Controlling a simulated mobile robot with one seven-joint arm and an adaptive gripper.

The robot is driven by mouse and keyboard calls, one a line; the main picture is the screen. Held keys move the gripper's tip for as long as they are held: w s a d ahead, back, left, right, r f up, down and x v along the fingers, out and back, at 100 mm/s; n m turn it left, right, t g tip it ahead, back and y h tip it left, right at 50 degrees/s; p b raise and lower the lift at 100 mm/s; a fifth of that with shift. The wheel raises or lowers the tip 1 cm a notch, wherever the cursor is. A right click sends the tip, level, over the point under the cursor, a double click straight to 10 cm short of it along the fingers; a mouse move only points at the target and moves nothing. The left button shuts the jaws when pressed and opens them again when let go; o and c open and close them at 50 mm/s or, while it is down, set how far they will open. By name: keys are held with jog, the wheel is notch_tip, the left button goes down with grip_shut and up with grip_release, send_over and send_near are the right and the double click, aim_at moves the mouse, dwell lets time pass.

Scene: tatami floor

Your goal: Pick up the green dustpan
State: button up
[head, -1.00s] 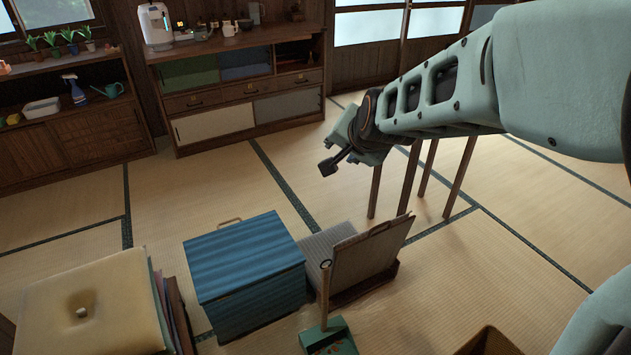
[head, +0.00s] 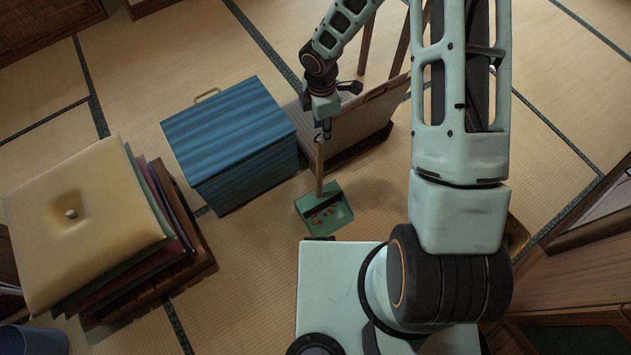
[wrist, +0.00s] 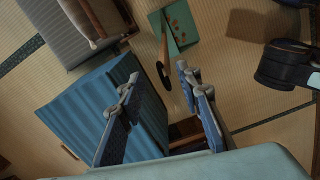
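The green dustpan (head: 340,213) sits on the tatami, with small brown bits in its pan. Its wooden handle stands up from the pan. In the wrist view the dustpan (wrist: 157,26) is at the top, and the handle's dark top end lies in the picture between my fingertips. My gripper (wrist: 159,74) is open and empty, its two blue-grey fingers spread. In the head view my gripper (head: 325,132) points down, close to the handle's top end. I cannot tell whether the handle top is at fingertip depth.
A blue ribbed chest (head: 228,140) stands left of the dustpan. A legless floor chair (head: 362,125) is close behind it, near my wrist. A stack of cushions (head: 85,225) is at the left. Table legs (head: 367,45) rise behind the chair.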

aim_at(321, 152)
jog(key=shift+a+f+n, duration=0.35)
jog(key=shift+f+n, duration=0.4)
jog(key=shift+n, duration=0.05)
jog(key=shift+f, duration=0.35)
notch_tip(321, 152, down, 5)
jog(key=shift+f+b, duration=0.1)
jog(key=shift+b, duration=0.85)
jog(key=f, duration=0.1)
jog(key=f+b, duration=0.1)
jog(key=f, duration=0.3)
jog(key=shift+s+d+b, duration=0.1)
jog(key=shift+d+b, duration=0.25)
jog(key=shift+b, duration=0.05)
jog(key=shift+c, duration=0.4)
grip_shut()
jog(key=shift+r, duration=0.1)
